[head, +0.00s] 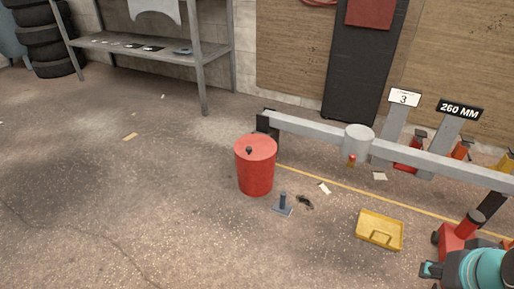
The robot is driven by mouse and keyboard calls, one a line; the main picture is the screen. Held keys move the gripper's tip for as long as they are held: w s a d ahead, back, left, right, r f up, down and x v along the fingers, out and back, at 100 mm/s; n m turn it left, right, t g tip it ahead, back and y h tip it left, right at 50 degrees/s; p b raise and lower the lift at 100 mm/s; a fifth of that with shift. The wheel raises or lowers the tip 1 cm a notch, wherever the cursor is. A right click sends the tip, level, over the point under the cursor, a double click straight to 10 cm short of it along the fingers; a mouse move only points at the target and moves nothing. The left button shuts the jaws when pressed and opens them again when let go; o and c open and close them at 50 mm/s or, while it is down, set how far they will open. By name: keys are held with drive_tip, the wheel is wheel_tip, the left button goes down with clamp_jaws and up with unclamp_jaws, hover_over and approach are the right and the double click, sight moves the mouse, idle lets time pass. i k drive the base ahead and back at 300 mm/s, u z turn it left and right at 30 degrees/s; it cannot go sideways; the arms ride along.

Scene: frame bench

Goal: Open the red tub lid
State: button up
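The red tub (256,172) stands upright on the concrete floor near the middle of the head view. Its red lid (260,144) lies flat on top and looks closed. A small dark knob (249,150) sticks up from the lid, left of its centre. My gripper does not show in this view, so its state and its place relative to the lid are hidden.
A grey frame rail (310,131) runs behind the tub to the right. A small blue-grey stand (283,206) and a yellow tray (380,231) lie on the floor to the tub's right. Floor left of the tub is mostly clear. A metal shelf (135,48) stands behind.

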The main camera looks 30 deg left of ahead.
sight(255, 144)
drive_tip(key=k, duration=0.6)
drive_tip(key=u, duration=0.55)
drive_tip(key=i, duration=0.65)
drive_tip(key=u, duration=0.65)
drive_tip(key=i, duration=1.5)
drive_tip(key=z, duration=0.55)
